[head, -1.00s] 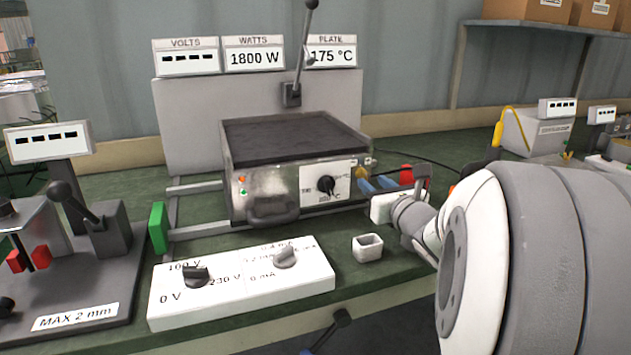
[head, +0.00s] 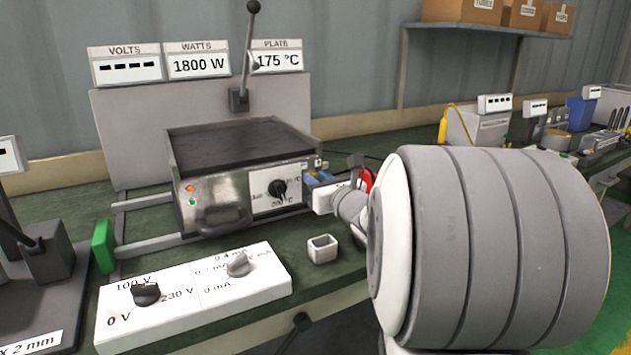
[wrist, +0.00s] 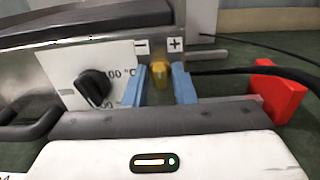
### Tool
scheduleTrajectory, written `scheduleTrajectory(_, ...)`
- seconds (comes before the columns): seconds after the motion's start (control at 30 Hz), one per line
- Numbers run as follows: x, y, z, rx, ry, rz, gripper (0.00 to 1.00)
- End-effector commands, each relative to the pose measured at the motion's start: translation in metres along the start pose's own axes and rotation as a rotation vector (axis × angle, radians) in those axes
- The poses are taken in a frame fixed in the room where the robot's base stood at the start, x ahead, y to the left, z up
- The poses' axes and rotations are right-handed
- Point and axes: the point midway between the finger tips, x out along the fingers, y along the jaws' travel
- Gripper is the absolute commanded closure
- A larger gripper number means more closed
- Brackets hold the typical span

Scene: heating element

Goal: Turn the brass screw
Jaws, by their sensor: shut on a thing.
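The brass screw (wrist: 160,70) shows in the wrist view on the right end of the heating element's front, below the minus and plus marks. My gripper (wrist: 160,88) has two blue fingers, one on each side of the screw, and is shut on it. In the head view my gripper (head: 318,178) is at the right front corner of the heating element (head: 222,200), and the screw cannot be made out there. The element's black dial (wrist: 93,88) is left of my fingers.
A small white open box (head: 323,249) and a white two-knob panel (head: 190,295) lie in front. A black-knobbed lever (head: 247,55) rises behind the plate.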

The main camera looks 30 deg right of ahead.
Motion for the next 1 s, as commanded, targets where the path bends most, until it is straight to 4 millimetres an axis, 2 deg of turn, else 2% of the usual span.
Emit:
scheduleTrajectory(0.03,0.0,0.012,0.0,0.002,-0.001,0.005,0.99)
scheduleTrajectory(0.2,0.0,0.0,0.0,0.011,0.001,-0.002,0.99)
scheduleTrajectory(0.47,0.0,-0.002,0.001,0.112,0.001,-0.003,0.99)
scheduleTrajectory(1.0,0.0,-0.003,0.002,0.595,0.002,-0.004,0.99)
